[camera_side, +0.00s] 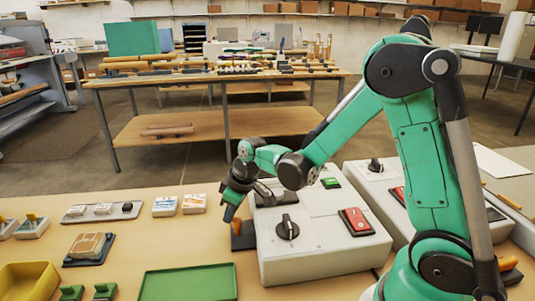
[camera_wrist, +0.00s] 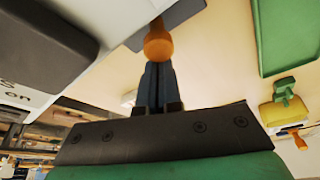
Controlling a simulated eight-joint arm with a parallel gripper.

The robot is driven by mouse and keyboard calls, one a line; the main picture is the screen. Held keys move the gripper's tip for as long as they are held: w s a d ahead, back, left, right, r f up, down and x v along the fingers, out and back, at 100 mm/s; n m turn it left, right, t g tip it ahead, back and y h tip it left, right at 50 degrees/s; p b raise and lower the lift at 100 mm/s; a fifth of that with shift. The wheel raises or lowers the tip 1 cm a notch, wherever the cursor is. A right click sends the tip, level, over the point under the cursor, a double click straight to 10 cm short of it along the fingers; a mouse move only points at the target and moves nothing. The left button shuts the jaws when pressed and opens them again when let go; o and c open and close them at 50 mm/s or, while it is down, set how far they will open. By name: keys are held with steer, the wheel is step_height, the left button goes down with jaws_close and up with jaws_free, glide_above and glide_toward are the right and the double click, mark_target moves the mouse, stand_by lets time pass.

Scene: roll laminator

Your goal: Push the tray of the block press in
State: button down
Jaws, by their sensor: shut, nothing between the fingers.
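A dark flat tray (camera_side: 244,240) sticks out from the left side of a white machine (camera_side: 305,225), which seems to be the block press. The tray carries an orange knob (camera_side: 236,226), also seen in the wrist view (camera_wrist: 157,46). The machine has a black dial (camera_side: 287,228) and a red switch (camera_side: 355,220) on top.
A second white machine (camera_side: 370,182) stands behind. A green tray (camera_side: 188,283), a yellow bin (camera_side: 27,283) and a dark board with a tan block (camera_side: 88,247) lie to the left. The table directly left of my gripper is clear.

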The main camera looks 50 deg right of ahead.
steer(key=shift+s+d, duration=0.15)
steer(key=w, duration=0.1)
steer(key=w+a, duration=0.1)
steer(key=w, duration=0.2)
steer(key=shift+w+a, duration=0.2)
steer(key=shift+a, duration=0.05)
steer(key=v, duration=1)
steer(key=s+m+t, duration=0.1)
steer(key=s, duration=0.2)
steer(key=s+a+r+m+t, duration=0.1)
steer(key=s, duration=0.2)
steer(key=s+a+m+t+h, duration=0.1)
steer(key=s, duration=0.3)
steer(key=shift+r, duration=0.15)
steer(key=shift+s+f+m+t, duration=0.25)
steer(key=shift+s+m+t, duration=0.05)
steer(key=shift+s, duration=0.25)
